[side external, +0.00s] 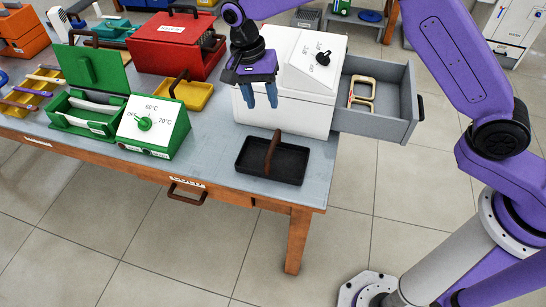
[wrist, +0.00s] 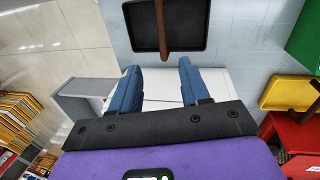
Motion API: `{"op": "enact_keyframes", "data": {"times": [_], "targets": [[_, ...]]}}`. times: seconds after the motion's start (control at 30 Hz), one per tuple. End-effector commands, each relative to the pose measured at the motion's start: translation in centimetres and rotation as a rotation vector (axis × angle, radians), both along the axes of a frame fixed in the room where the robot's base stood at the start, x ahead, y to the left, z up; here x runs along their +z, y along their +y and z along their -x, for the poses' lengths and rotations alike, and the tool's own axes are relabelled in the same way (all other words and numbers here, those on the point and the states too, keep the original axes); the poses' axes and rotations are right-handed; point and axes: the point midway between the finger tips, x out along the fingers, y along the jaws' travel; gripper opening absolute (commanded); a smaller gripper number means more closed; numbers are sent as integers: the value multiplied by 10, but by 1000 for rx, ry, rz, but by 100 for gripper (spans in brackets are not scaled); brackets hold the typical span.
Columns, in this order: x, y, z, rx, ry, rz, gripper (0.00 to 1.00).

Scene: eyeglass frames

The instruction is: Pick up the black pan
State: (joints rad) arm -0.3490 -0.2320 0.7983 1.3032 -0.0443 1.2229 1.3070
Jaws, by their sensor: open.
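The black pan (side external: 291,163) is a shallow rectangular tray with a brown handle (side external: 272,152) arching across it. It sits on the grey table near the right front corner. In the wrist view the black pan (wrist: 195,36) is at the top centre, with its handle running down its middle. My gripper (side external: 259,102) is open and empty, with blue fingers pointing down. It hangs above and behind the pan, in front of the white box, and does not touch the pan. In the wrist view my gripper's fingertips (wrist: 160,68) are just below the pan's near edge.
A white box (side external: 300,112) with a dial stands behind the pan. Its grey drawer (side external: 372,119) is pulled out to the right, holding an eyeglass frame (side external: 362,92). A green dial box (side external: 158,135) and a yellow pan (side external: 195,97) lie left. Table around the pan is clear.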

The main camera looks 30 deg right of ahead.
Motion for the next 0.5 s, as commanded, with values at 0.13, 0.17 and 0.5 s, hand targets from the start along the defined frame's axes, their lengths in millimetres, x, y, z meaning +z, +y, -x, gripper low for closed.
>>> {"op": "enact_keyframes", "data": {"times": [0.13, 0.17, 0.5], "targets": [[-9, 2, -8, -67, 0, 13, 46], [-10, 1, -8, -75, 0, 14, 46], [-61, -7, -1, -78, 4, 18, 46]]}}
